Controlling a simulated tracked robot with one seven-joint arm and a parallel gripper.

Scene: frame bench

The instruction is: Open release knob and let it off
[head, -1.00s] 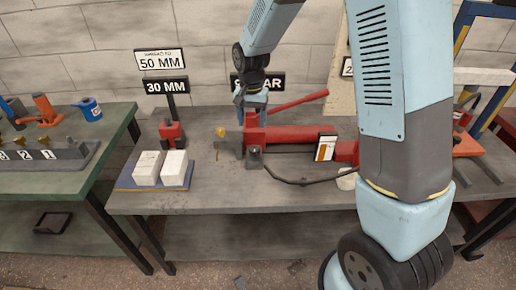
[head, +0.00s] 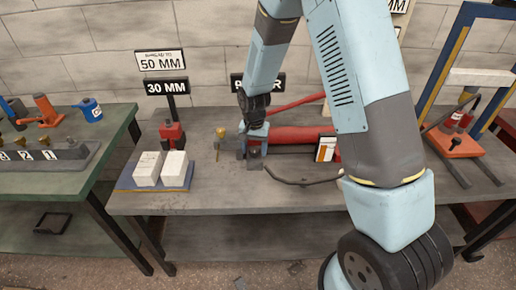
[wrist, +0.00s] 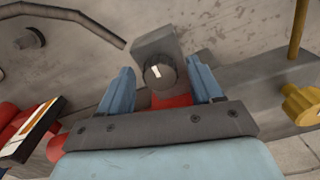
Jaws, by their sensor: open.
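A dark round knob with a white pointer mark (wrist: 159,72) sits on a grey block (wrist: 156,44) at the end of the red pump (head: 292,134) on the bench. My gripper (wrist: 161,66) is open, with one blue finger on each side of the knob. Small gaps seem to show between fingers and knob, so I cannot tell that either touches. In the head view my gripper (head: 255,137) is low over the pump's left end and hides the knob.
A yellow knob (wrist: 303,104) on a post stands to the right in the wrist view. A white-and-orange card (head: 326,149) stands by the pump. White blocks (head: 148,169) and a red jack (head: 171,134) are left.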

